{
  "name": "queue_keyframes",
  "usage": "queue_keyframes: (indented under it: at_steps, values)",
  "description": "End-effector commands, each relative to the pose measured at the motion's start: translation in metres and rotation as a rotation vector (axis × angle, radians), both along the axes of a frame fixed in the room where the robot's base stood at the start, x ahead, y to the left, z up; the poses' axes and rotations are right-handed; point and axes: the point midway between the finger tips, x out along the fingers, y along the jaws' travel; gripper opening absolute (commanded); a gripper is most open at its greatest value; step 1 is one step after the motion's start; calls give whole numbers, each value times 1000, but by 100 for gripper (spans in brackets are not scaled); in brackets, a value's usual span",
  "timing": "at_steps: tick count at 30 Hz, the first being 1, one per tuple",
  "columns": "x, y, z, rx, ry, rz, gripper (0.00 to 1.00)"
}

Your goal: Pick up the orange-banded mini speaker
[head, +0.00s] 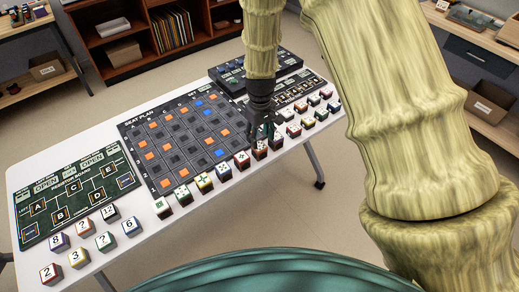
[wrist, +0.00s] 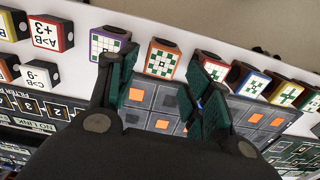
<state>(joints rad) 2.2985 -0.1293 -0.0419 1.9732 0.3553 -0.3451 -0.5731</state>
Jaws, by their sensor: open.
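The orange-banded mini speaker (wrist: 162,58) is a small block with orange edges, a dark side and a white face with a green grid pattern. In the wrist view it shows between and just beyond my gripper's (wrist: 158,68) two green-padded fingers, which are apart with nothing held. In the head view my gripper (head: 263,132) points down over the row of blocks at the front edge of the seat-plan board. The speaker seems to be the block (head: 260,152) just below the fingertips there, partly hidden. I cannot tell the exact height gap.
A purple-edged block (wrist: 110,46) and a red-edged block (wrist: 214,64) stand close on either side. The seat-plan board (head: 150,130) lies behind the row. Number blocks (head: 80,258) stand at the white table's (head: 225,215) left end.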

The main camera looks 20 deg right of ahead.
Motion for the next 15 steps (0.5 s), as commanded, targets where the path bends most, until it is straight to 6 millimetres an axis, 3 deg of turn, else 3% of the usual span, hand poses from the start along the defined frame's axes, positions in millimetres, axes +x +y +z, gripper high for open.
queue_keyframes:
  at_steps: [15]
  values:
    - [-1,0,-30,0,1,-3,50]
